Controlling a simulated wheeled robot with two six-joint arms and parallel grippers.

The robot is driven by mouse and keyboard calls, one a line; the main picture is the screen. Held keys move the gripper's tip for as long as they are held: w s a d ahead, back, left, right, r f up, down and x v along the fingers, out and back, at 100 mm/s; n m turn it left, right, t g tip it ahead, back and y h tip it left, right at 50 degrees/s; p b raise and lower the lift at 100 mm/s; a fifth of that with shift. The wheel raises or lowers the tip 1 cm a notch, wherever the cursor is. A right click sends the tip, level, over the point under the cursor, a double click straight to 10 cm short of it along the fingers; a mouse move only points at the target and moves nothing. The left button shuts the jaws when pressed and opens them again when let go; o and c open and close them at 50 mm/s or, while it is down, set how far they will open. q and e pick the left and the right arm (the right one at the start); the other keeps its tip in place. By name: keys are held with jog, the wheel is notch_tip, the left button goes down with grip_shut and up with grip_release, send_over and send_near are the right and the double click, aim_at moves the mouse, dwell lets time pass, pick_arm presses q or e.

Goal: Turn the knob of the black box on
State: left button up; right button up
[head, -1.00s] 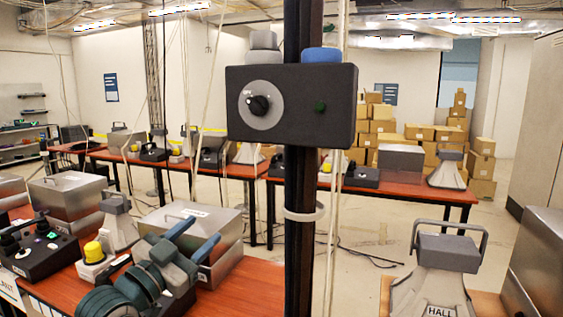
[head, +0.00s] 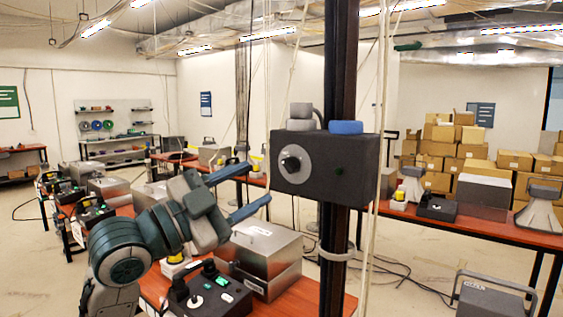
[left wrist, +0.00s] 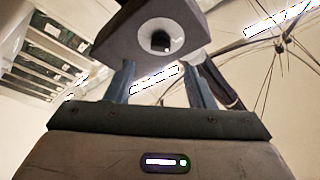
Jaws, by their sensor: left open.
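The black box (head: 322,185) is fixed on a dark upright post. Its face has a round grey dial with a black knob (head: 291,163) on the left and a small dark green light (head: 339,170) on the right. My left gripper (head: 260,182) is open and empty, its two blue fingers pointing at the box from the lower left, just short of the knob. In the left wrist view the knob (left wrist: 160,42) shows above and between the open fingers (left wrist: 160,75), apart from them. My right gripper is in neither view.
The dark post (head: 333,270) carries a pale ring, and pale cables hang beside it. Below stand a metal case (head: 262,262) and a black control box (head: 205,292) on a wooden table. Cardboard boxes (head: 460,150) are stacked at the back right.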

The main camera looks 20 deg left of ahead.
aim_at(286, 167)
pick_arm(q)
jog(key=p+x, duration=0.3)
jog(key=x, duration=0.2)
jog(key=shift+w+d+r, duration=0.1)
jog(key=shift+w+r, duration=0.05)
jog(key=shift+w, duration=0.2)
jog(key=shift+w+d+r, duration=0.15)
jog(key=shift+w+d, duration=0.25)
jog(key=shift+d, duration=0.05)
jog(key=shift+w, duration=0.3)
jog(key=c, duration=1)
